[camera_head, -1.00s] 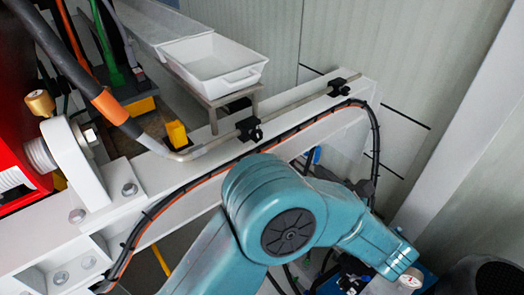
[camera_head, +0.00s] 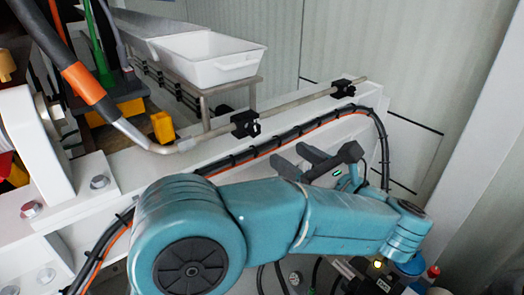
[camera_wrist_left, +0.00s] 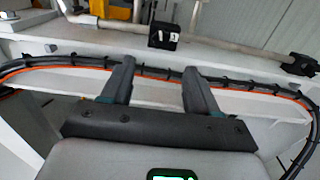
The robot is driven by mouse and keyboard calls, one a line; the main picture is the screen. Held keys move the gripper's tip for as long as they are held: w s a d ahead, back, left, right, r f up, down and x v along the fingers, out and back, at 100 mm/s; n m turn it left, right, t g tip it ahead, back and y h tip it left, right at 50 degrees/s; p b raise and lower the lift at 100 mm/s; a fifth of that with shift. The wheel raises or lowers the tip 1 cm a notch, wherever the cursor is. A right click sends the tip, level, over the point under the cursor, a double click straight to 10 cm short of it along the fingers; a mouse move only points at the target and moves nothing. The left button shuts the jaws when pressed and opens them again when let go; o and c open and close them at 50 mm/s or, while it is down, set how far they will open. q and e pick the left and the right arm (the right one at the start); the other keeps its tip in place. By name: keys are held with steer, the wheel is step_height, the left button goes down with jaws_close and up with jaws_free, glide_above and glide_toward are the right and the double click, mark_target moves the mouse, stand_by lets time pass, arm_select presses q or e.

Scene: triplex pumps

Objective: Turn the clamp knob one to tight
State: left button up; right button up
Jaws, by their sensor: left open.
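Two black clamps sit on a thin metal pipe along the white beam. The nearer clamp (camera_head: 245,124) is in the middle of the head view, and the farther clamp (camera_head: 343,88) is to its right. I cannot tell which bears knob one. My left gripper (camera_head: 287,152) is open and empty, in front of the beam and below the pipe, apart from both clamps. In the left wrist view the two fingers (camera_wrist_left: 159,66) point toward the clamp block (camera_wrist_left: 164,36), with a gap between. Another clamp (camera_wrist_left: 298,63) shows at the right. My right gripper is not in view.
A black and orange cable bundle (camera_head: 262,147) runs along the beam's front side (camera_head: 180,168), close to my left gripper. A white tray (camera_head: 212,62) stands on a metal stand behind the pipe. A grey hose with an orange sleeve (camera_head: 82,83) joins the pipe's left end.

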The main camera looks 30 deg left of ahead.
mark_target(255, 132)
arm_select(q)
steer(key=p+x, duration=0.1)
steer(key=x, duration=0.9)
steer(key=shift+w, duration=0.1)
steer(key=c, duration=1)
